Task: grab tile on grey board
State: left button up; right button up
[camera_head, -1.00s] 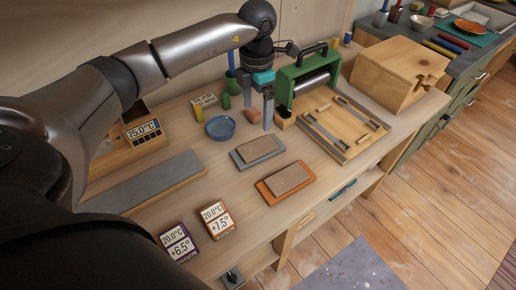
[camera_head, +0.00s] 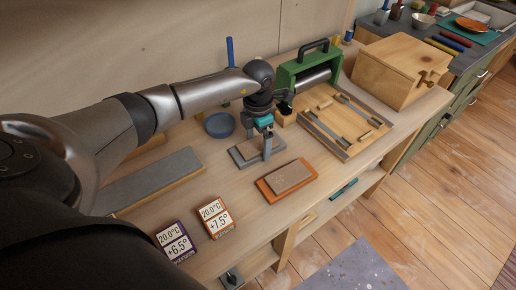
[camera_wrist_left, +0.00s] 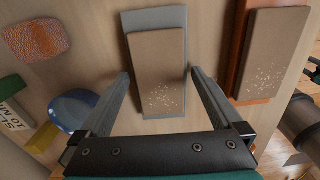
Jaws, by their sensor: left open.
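A brown speckled tile lies on the grey board (camera_head: 239,158) on the bench; in the left wrist view the tile (camera_wrist_left: 157,80) covers most of the grey board (camera_wrist_left: 150,20). My left gripper (camera_head: 258,155) is above the grey board, its fingers pointing down and partly hiding the tile in the head view. In the left wrist view the open fingers (camera_wrist_left: 160,78) lie one on each side of the tile, with nothing held between them. A second similar tile (camera_head: 289,177) lies on an orange board (camera_head: 266,192) to the right. My right gripper does not show.
A blue dish (camera_head: 219,125) is left of the gripper. A green roller press (camera_head: 305,72) and a wooden board with metal rails (camera_head: 345,118) stand behind and right. Two display cards (camera_head: 215,217) are at the front; a long grey slab (camera_head: 150,182) lies left.

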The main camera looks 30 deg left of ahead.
pick_arm(q)
jog(key=c, duration=1.4)
jog(key=shift+r, duration=0.1)
